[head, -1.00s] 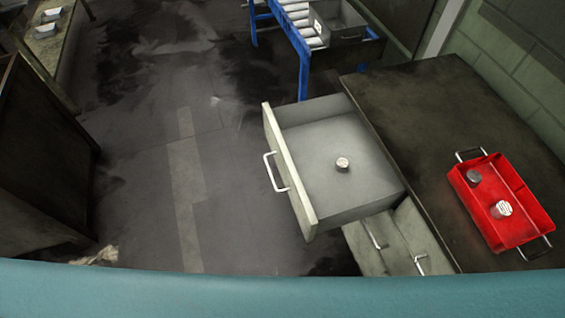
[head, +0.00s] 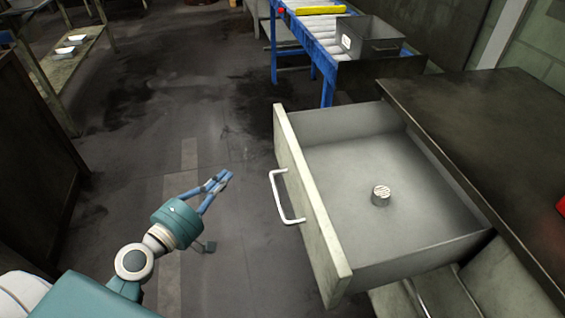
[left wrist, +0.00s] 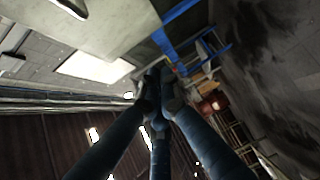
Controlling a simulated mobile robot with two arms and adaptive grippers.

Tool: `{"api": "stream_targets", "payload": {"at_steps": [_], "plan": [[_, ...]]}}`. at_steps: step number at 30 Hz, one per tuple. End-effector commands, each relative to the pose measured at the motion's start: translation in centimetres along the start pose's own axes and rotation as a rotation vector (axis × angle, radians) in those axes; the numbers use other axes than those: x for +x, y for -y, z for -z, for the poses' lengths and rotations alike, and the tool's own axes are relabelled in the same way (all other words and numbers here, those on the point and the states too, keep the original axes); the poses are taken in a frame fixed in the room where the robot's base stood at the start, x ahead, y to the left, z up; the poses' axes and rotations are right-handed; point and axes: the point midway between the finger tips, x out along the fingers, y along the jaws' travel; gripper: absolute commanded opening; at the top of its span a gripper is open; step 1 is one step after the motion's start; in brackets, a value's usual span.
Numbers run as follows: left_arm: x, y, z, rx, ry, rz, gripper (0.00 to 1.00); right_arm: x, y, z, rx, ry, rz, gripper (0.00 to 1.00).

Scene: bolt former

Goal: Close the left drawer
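The left drawer (head: 322,225) is pulled far out of the dark-topped cabinet (head: 470,120), its pale front facing left with a white bar handle (head: 283,198). A small metal cylinder (head: 381,195) stands inside on the drawer floor. My left gripper (head: 222,178) is in front of the drawer, left of the handle and apart from it. Its blue fingers come together at the tips in the left wrist view (left wrist: 158,82), with nothing between them. The handle also shows at the top of that view (left wrist: 72,8). My right gripper is out of view.
A blue-framed roller conveyor (head: 318,45) with a grey bin (head: 372,42) stands behind the drawer. A dark cabinet (head: 35,170) is at the left. A red tray (head: 561,206) barely shows at the right edge.

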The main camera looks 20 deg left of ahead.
Motion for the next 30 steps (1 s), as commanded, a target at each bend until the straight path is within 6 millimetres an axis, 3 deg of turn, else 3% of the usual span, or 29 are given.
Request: {"api": "stream_targets", "payload": {"at_steps": [4,11,24,30], "plan": [[-0.3,-2.4,-0.5,-0.038,0.019,-0.066,0.00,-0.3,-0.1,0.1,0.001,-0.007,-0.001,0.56],[1.5,-3.2,-0.5,-0.043,0.020,-0.072,0.00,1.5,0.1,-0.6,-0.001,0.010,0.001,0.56],[10.1,-3.8,-0.7,-0.042,0.020,-0.072,0.00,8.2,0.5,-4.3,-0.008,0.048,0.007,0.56],[11.6,-3.8,-2.8,-0.044,0.018,-0.069,0.00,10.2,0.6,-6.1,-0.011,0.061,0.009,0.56]]}}
